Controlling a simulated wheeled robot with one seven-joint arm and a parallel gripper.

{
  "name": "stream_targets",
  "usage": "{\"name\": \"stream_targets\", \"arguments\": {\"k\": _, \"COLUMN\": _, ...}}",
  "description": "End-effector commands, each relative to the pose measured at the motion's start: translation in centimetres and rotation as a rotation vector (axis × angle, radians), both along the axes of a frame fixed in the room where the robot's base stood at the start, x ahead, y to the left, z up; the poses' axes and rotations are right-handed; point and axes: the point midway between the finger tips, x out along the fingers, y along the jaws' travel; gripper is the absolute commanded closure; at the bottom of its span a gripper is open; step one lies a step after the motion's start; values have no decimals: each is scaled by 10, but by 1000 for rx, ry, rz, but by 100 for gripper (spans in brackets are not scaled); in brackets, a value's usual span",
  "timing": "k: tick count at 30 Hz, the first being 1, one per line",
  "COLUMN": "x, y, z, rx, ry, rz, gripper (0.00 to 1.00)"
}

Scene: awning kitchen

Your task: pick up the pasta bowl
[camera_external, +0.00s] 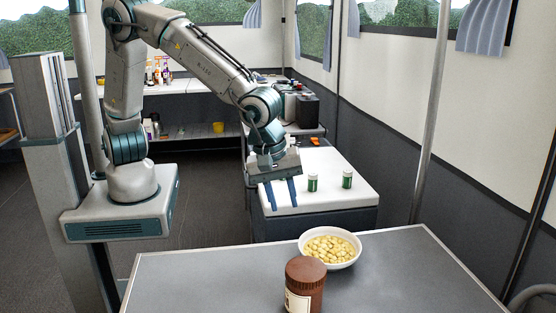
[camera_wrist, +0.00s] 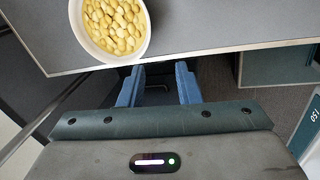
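The pasta bowl (camera_external: 353,262) is a white round bowl full of yellow pasta. It sits upright on the grey table near its far edge in the external view. In the wrist view the pasta bowl (camera_wrist: 144,45) is at the top, partly cut off by the frame, close to the table edge. My gripper (camera_external: 282,194) hangs with its fingers down, off to the left of the bowl and apart from it. In the wrist view my gripper (camera_wrist: 158,84) has its two blue fingers spread with nothing between them.
A brown jar (camera_external: 305,280) with a pale label stands on the grey table (camera_external: 210,278), just in front of the bowl and left of it. Two green jars (camera_external: 347,179) stand on a white counter (camera_external: 330,160) behind. The table's right side is clear. A pole (camera_external: 432,110) rises behind the table.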

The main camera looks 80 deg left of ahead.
Motion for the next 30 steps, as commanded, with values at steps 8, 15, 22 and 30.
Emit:
{"name": "stream_targets", "arguments": {"k": 8, "x": -4, "y": -50, "z": 39, "rx": -30, "ry": -59, "rz": 137, "gripper": 69}}
{"name": "stream_targets", "arguments": {"k": 15, "x": 2, "y": -54, "z": 16, "rx": -33, "ry": -66, "rz": 159, "gripper": 69}}
{"name": "stream_targets", "arguments": {"k": 22, "x": 14, "y": -54, "z": -27, "rx": -33, "ry": -64, "rz": 158, "gripper": 69}}
{"name": "stream_targets", "arguments": {"k": 30, "x": 20, "y": -54, "z": -48, "rx": -35, "ry": -65, "rz": 156, "gripper": 69}}
